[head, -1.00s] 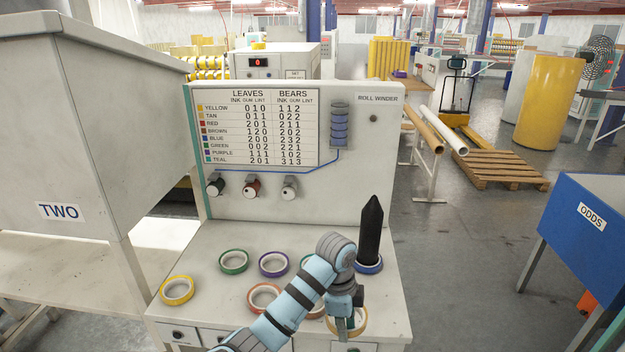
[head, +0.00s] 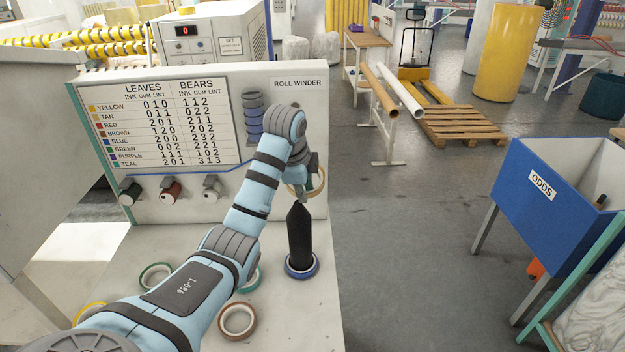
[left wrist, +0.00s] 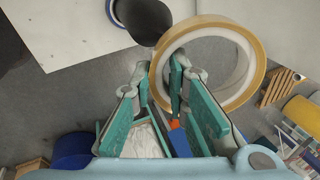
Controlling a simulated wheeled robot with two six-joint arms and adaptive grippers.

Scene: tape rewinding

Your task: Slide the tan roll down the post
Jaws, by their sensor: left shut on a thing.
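The tan roll (head: 321,182) is held in my left gripper (head: 307,184), clear of the table and close to the tip of the black pointed post (head: 300,237). In the left wrist view, my left gripper (left wrist: 160,82) is shut on one side of the tan roll's (left wrist: 259,73) ring wall, one finger inside and one outside. The dark post (left wrist: 143,18) shows beside the ring, not through its hole. A blue roll (head: 301,272) sits around the post's base; its edge shows in the left wrist view (left wrist: 115,14). My right gripper is not in view.
On the winder table lie a green roll (head: 144,281), a brown roll (head: 237,335) and others partly hidden by my left arm. The winder's back panel (head: 230,212) stands behind the post. A blue ODDS bin (head: 515,215) stands right, across open floor.

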